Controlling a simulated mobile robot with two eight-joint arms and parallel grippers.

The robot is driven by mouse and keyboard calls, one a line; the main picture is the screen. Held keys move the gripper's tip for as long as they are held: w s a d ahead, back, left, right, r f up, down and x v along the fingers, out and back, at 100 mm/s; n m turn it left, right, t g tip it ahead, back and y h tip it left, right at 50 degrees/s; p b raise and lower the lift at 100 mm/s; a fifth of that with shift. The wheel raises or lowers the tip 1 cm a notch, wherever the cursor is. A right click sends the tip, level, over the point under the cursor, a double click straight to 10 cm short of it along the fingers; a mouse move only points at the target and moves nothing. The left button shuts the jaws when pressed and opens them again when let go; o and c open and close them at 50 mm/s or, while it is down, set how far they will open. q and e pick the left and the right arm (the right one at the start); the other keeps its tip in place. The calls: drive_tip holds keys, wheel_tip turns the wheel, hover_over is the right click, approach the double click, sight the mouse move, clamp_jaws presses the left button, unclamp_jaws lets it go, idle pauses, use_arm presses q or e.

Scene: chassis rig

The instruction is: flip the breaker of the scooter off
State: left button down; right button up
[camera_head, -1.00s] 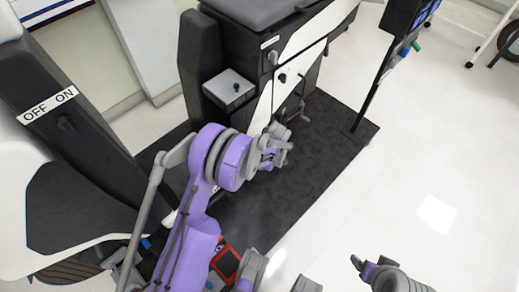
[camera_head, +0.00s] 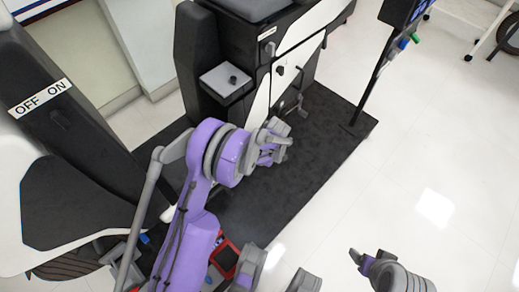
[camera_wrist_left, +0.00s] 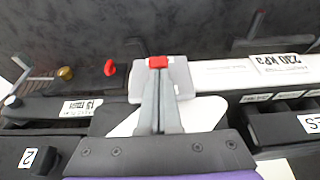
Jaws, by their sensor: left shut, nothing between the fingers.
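An OFF/ON label (camera_head: 40,97) sits on a dark sloped panel at the left of the head view, with a small dark lever (camera_head: 60,119) below it. A black-and-white machine body (camera_head: 299,55) stands at top centre. My left gripper (camera_head: 277,139) is low in front of that body. In the left wrist view its shut, empty fingers (camera_wrist_left: 158,105) point at a red block (camera_wrist_left: 158,62) by a grey plate (camera_wrist_left: 182,76); whether they touch cannot be told. I cannot tell which part is the breaker. My right gripper (camera_head: 362,260) is over the floor at lower right, its jaw state unclear.
In the left wrist view, a red knob (camera_wrist_left: 110,68) and a brass knob (camera_wrist_left: 65,73) lie left of the fingers. A dark mat (camera_head: 325,130) is under the machine. A stand with a screen (camera_head: 401,12) is at top right. White floor at right is open.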

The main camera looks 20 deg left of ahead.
use_arm(q)
drive_tip(key=d+f+b, duration=0.1)
drive_tip(key=d+f+y+b, duration=0.1)
drive_tip(key=b, duration=0.1)
drive_tip(key=shift+s+f, duration=0.35)
drive_tip(key=shift+r, duration=0.1)
drive_tip(key=shift+r+p, duration=0.3)
drive_tip(key=shift+r, duration=0.4)
